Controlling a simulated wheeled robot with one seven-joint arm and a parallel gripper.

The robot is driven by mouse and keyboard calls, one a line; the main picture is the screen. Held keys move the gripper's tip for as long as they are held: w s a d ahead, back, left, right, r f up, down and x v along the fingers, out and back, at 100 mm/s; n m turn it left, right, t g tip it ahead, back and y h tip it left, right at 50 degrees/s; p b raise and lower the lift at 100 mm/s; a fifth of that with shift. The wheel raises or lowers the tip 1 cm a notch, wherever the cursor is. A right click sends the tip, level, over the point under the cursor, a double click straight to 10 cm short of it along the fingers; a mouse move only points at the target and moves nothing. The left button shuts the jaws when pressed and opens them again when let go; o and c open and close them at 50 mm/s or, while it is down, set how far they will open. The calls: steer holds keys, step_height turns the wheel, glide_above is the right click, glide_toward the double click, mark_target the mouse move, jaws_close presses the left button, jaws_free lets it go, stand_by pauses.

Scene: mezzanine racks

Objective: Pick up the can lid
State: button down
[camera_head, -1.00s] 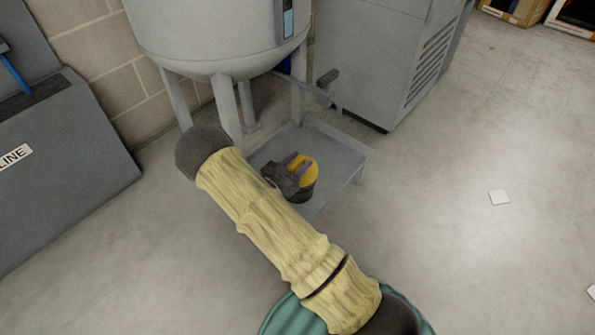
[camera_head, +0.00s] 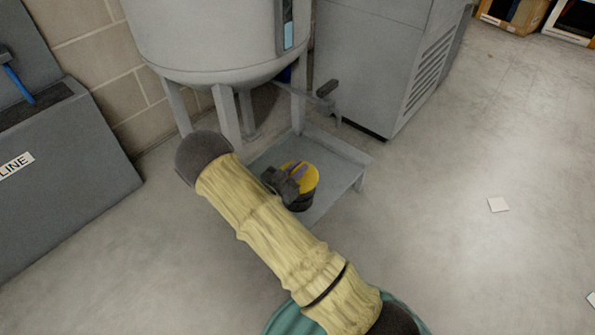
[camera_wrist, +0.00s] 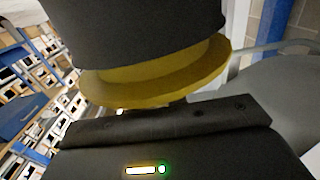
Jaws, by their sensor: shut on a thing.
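In the wrist view the lid (camera_wrist: 150,84) shows as a yellow rim against the dark can (camera_wrist: 140,30), close to my dark gripper body. The fingertips are hidden there.
A grey tank (camera_head: 215,40) on legs stands behind the stand, with a valve handle (camera_head: 327,88) sticking out. A grey cabinet (camera_head: 370,60) is behind right. A dark grey bin (camera_head: 60,180) is at left.

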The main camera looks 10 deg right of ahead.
mark_target(298, 167)
step_height(298, 167, up, 9)
steer(key=p, duration=0.4)
steer(key=shift+f, duration=0.2)
stand_by(0.3)
